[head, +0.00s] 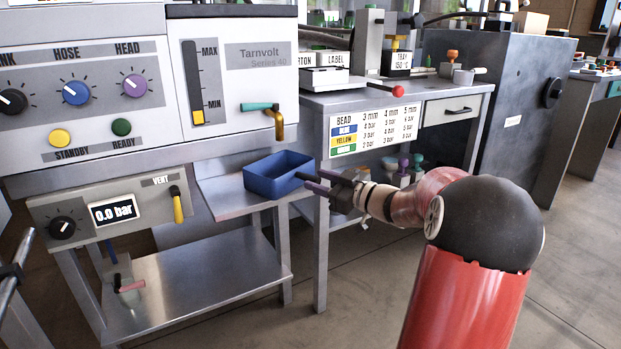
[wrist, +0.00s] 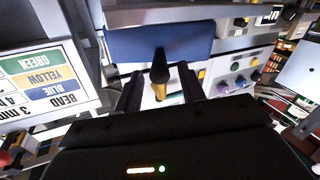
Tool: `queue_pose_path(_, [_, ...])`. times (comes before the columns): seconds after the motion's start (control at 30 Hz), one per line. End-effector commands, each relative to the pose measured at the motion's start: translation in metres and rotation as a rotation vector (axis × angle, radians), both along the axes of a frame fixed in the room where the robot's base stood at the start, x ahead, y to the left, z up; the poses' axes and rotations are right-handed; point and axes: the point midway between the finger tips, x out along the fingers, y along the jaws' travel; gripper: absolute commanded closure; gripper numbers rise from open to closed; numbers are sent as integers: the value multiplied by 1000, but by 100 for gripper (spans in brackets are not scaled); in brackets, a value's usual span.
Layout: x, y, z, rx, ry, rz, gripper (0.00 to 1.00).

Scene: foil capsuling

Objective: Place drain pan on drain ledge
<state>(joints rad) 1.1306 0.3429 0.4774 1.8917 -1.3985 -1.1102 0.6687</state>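The blue drain pan (head: 270,186) is an open rectangular tray. It sits level on the grey drain ledge (head: 222,202), towards its right end, below the brass tap spout (head: 279,127); I cannot make out any gap beneath it. In the wrist view the pan (wrist: 140,44) is a blue wall ahead of my fingers. My gripper (head: 312,181) is at the pan's right side. It also shows in the wrist view (wrist: 161,78), with fingers spread apart and no pan wall between them. The spout (wrist: 160,72) shows beyond, between the fingers.
The tap's teal handle (head: 259,106) juts out above the pan. A lower metal shelf (head: 205,280) is mostly clear. To the right stands a bench with a bead chart (head: 374,126) and a drawer (head: 450,110). A yellow vent lever (head: 177,206) hangs left of the ledge.

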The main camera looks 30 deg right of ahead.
Motion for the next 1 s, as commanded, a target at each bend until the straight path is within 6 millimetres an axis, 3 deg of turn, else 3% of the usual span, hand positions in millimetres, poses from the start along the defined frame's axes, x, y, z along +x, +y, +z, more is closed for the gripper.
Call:
queue_pose_path(0.1, [-26,-12,1,-2,2,-5,60])
queue_pose_path(0.3, [-59,-27,0,-1,1,-3,60])
queue_pose_path(0.5, [-74,-34,0,-1,0,0,60])
queue_pose_path(0.67, [-73,-32,2,-8,1,-9,60])
queue_pose_path(0.77, [-59,-22,8,-51,10,-72,60])
queue_pose_path(0.9, [-36,2,26,-150,46,-271,60])
queue_pose_path(1.0, [-36,22,39,-206,97,-443,60])
